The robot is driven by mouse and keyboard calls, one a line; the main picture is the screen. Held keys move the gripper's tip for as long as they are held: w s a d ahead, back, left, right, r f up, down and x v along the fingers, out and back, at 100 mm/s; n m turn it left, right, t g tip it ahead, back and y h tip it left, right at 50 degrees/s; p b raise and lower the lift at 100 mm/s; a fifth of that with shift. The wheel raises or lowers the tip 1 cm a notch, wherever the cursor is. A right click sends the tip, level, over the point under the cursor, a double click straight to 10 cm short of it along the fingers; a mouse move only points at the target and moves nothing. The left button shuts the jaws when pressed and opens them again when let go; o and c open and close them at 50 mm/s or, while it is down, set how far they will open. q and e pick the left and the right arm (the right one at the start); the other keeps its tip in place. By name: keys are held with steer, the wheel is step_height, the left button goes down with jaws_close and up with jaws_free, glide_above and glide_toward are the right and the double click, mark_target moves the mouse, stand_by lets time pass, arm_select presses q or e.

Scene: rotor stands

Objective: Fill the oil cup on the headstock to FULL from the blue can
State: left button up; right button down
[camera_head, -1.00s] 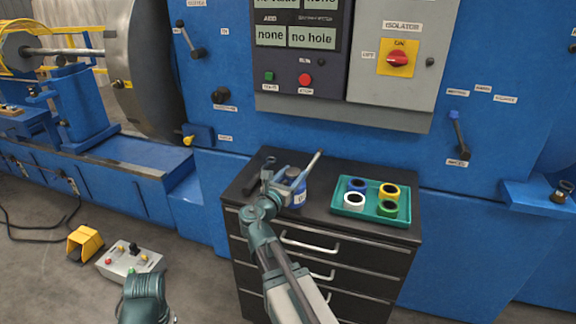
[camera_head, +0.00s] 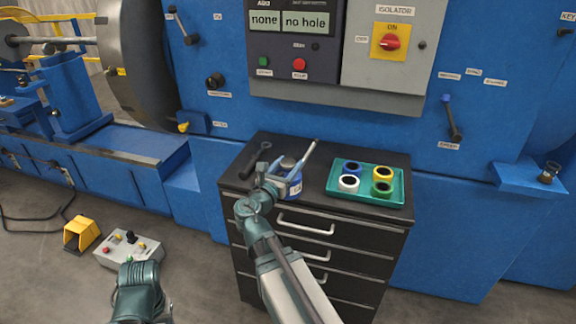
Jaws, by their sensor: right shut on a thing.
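The blue can (camera_head: 293,188) stands on the black cabinet top, with a grey top, a white label and a long spout rising to the right. My right gripper (camera_head: 280,183) is shut on the can from the front left; its fingers hide part of the body. Whether the can's base touches the cabinet is hard to tell. A small dark brassy cup (camera_head: 549,172), apparently the oil cup, sits on a blue ledge of the headstock at the far right, well apart from the can. Its oil level is too small to read. My left gripper is out of view; part of that arm shows at bottom left.
A green tray (camera_head: 336,190) with blue, white, yellow and green rings stands right of the can. A dark tool (camera_head: 255,162) lies left of it. A control panel and isolator box (camera_head: 408,73) overhang behind. A lever (camera_head: 450,119) is on the wall between tray and cup.

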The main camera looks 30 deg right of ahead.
steer(key=shift+r, duration=0.1)
steer(key=shift+r+p, duration=1.95)
steer(key=shift+p, duration=0.1)
